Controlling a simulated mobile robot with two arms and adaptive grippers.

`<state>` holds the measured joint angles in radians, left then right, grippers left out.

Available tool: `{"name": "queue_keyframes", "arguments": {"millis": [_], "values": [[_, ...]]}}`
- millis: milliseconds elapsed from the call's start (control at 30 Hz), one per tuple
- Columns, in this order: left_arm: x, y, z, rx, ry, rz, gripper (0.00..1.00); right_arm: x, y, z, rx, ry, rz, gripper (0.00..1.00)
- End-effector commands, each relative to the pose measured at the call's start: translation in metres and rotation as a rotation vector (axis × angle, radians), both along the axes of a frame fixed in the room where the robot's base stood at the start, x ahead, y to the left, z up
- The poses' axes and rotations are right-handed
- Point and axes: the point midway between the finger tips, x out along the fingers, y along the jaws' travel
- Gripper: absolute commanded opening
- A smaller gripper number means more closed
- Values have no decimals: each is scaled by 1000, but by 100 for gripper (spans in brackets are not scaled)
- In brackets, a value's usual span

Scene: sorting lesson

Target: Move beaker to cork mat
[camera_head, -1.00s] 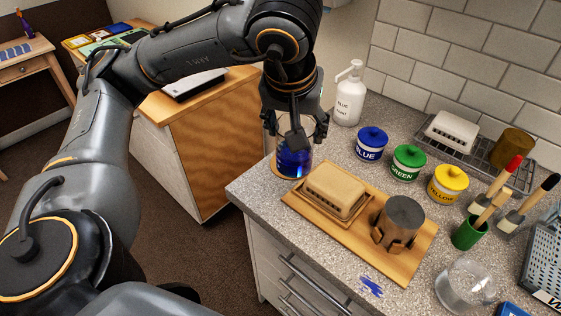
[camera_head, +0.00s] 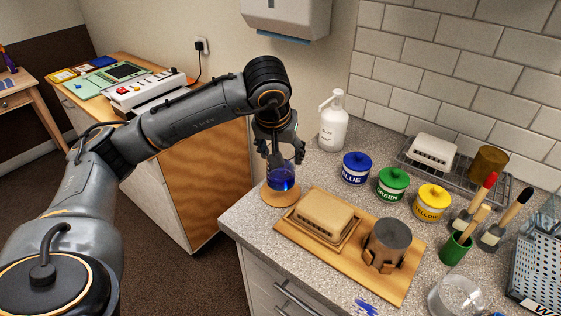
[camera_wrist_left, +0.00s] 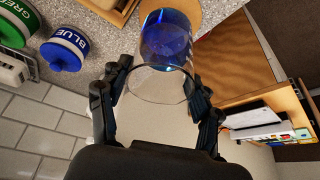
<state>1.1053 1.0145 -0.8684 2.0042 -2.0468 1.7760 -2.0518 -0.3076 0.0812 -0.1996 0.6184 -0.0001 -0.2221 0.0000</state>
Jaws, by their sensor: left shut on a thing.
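The glass beaker (camera_head: 283,180) with blue liquid stands upright at the round cork mat (camera_head: 268,197) on the counter's left corner. I cannot tell whether its base touches the mat. My left gripper (camera_head: 281,158) comes down from above and is shut on the beaker's upper part. In the left wrist view, the two fingers (camera_wrist_left: 158,88) lie on either side of the beaker's clear glass (camera_wrist_left: 160,85), and the blue liquid (camera_wrist_left: 166,38) is beyond them. Part of the cork mat (camera_wrist_left: 212,12) shows behind the beaker there. My right gripper is not in view.
A wooden board (camera_head: 290,236) with a butter-dish-like box (camera_head: 325,217) and a dark cylinder in a holder (camera_head: 387,243) lies right of the mat. A pump bottle (camera_head: 333,125) and blue, green and yellow pots (camera_head: 357,168) stand behind. The counter edge is close at left.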

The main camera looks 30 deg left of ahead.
Motion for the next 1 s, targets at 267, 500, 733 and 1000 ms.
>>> {"name": "queue_keyframes", "arguments": {"millis": [267, 500, 733, 1000], "values": [[7, 7, -28, 0, 3, -1, 24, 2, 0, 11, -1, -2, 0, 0], [8, 6, -42, 0, -2, 1, 24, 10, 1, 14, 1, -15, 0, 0], [8, 6, -44, 0, -2, 1, 24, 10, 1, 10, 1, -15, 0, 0], [7, 6, -45, 0, 0, 1, 86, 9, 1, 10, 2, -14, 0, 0]]}}
